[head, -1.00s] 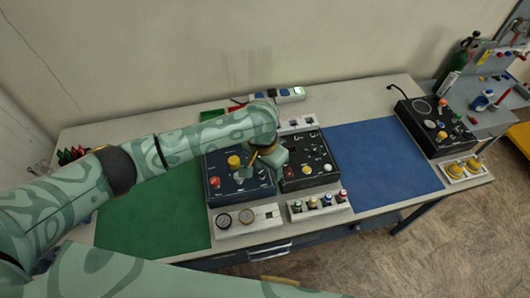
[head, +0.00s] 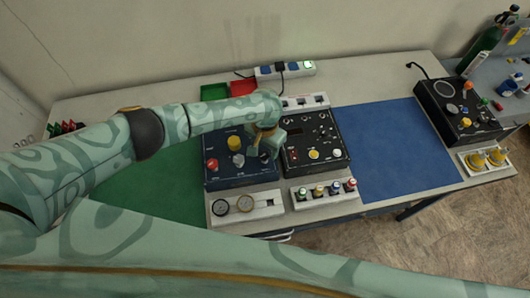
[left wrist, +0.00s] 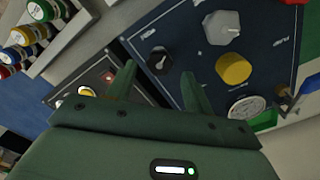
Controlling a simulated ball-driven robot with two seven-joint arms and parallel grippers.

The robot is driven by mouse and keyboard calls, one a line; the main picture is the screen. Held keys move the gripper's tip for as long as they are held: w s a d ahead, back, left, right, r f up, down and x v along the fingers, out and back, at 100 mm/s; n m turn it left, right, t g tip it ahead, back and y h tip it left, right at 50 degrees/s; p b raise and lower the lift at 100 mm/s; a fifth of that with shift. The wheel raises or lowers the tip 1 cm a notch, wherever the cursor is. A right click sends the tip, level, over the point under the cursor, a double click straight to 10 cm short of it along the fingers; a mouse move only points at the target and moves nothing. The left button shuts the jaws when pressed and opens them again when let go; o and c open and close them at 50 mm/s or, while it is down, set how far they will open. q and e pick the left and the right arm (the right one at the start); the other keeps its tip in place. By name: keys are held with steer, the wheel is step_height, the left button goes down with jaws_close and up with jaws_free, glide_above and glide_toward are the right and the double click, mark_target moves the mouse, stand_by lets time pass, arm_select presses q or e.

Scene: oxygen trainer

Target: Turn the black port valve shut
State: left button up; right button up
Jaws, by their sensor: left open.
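The black port valve (left wrist: 158,60) is a round black knob with a pale pointer line, on the dark blue panel (left wrist: 268,50). It also shows in the head view (head: 264,157), partly covered by my gripper. My left gripper (left wrist: 158,72) is open and empty. In the left wrist view its two fingertips stand on either side of the valve, short of it in the picture; I cannot tell whether they touch it. A grey knob (left wrist: 221,27) and a yellow knob (left wrist: 234,68) sit beside the valve. My right gripper is out of view.
A black panel (head: 318,165) stands right of the blue one. The blue mat (head: 395,150) is clear. A green mat (head: 160,185) is partly under my arm.

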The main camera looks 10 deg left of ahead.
arm_select(q)
steer(key=shift+s+f, duration=0.25)
steer(key=shift+f, duration=0.35)
steer(key=shift+s+a, duration=0.1)
steer(key=shift+s, duration=0.15)
steer(key=shift+f, duration=0.15)
steer(key=shift+w, duration=0.1)
steer(key=c, duration=1)
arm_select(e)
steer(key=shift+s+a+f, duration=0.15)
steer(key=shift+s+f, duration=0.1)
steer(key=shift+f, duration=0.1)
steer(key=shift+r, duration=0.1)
